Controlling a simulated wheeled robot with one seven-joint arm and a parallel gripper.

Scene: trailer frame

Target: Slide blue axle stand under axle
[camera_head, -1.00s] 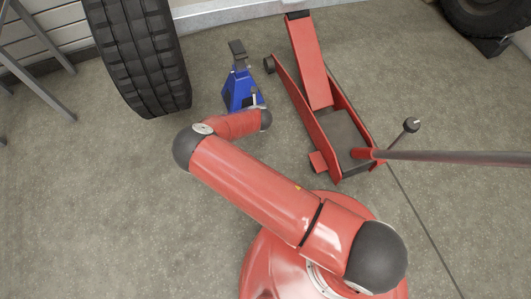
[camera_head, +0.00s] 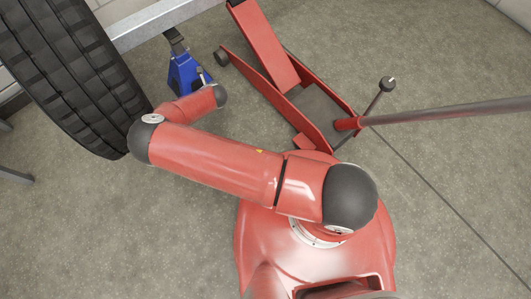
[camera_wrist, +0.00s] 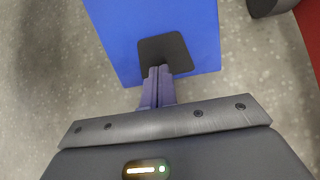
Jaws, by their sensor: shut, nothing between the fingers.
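The blue axle stand (camera_head: 186,75) stands upright on the floor in the head view, with its dark saddle at the top near the grey axle beam (camera_head: 160,20). In the wrist view the stand's blue face (camera_wrist: 195,30) fills the upper middle, with a dark square patch (camera_wrist: 165,55) on it. My gripper (camera_wrist: 158,72) is shut and empty, its fingertips at the lower edge of that dark patch. They look in contact with the stand or very close to it. In the head view my gripper is hidden by my arm.
A large black tyre (camera_head: 65,75) stands left of the axle stand. A red floor jack (camera_head: 270,50) lies close on the right, its long handle (camera_head: 440,110) reaching across the right side. Concrete floor is free at the lower left and far right.

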